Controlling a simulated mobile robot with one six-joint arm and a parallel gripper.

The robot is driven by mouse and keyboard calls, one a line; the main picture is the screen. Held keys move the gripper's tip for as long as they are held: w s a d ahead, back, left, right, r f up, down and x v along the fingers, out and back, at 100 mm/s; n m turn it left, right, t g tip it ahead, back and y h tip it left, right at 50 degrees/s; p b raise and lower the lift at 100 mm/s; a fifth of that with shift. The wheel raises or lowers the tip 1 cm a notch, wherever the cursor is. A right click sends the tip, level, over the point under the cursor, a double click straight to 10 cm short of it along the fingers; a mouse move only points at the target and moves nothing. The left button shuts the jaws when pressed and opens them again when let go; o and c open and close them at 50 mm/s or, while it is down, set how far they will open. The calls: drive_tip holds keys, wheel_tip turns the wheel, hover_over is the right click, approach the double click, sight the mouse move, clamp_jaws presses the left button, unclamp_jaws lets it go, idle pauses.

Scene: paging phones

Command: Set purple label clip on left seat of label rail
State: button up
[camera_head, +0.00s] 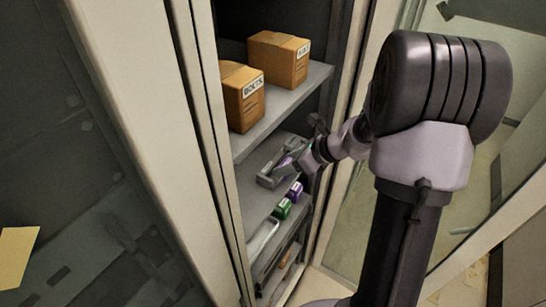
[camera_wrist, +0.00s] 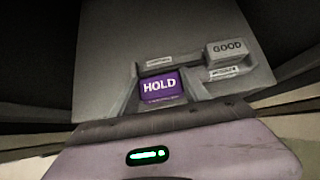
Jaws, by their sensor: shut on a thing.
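A purple label clip marked HOLD (camera_wrist: 158,88) is between the fingers of my gripper (camera_wrist: 160,92) in the wrist view. My gripper is shut on it. The grey label rail (camera_wrist: 198,82) lies beyond it on a grey shelf. The clip is at the rail's left part, just in front of a small white label there. I cannot tell whether it touches the seat. A grey clip marked GOOD (camera_wrist: 227,48) is at the rail's right part. In the head view my gripper (camera_head: 291,163) reaches into the cabinet over the grey rail (camera_head: 267,180).
Purple (camera_head: 295,190) and green (camera_head: 282,208) items stand on the same shelf, nearer the cabinet front. Two cardboard boxes, a front one (camera_head: 241,97) and a back one (camera_head: 278,59), stand on the shelf above (camera_head: 275,116). The cabinet's side frames bound the opening.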

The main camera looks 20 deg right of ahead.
sight(273, 167)
drive_tip(key=w+a, duration=0.1)
drive_tip(key=w, duration=0.1)
drive_tip(key=w+a+p, duration=0.1)
drive_tip(key=shift+w+a+r, duration=0.15)
drive_tip(key=shift+w+a, duration=0.15)
drive_tip(key=shift+w, duration=0.1)
drive_tip(key=shift+f, duration=0.7)
drive_tip(key=shift+a+f, duration=0.1)
drive_tip(key=shift+f, duration=0.1)
clamp_jaws()
drive_tip(key=shift+s, duration=0.1)
drive_tip(key=shift+d+f+b, duration=0.2)
drive_tip(key=shift+f+b, duration=0.1)
drive_tip(key=shift+a+f, duration=0.1)
drive_tip(key=shift+f, duration=0.1)
drive_tip(key=o, duration=1.5)
unclamp_jaws()
drive_tip(key=shift+r, duration=0.35)
drive_tip(key=v, duration=1.2)
drive_tip(key=shift+r+p, duration=0.15)
drive_tip(key=shift+p, duration=0.15)
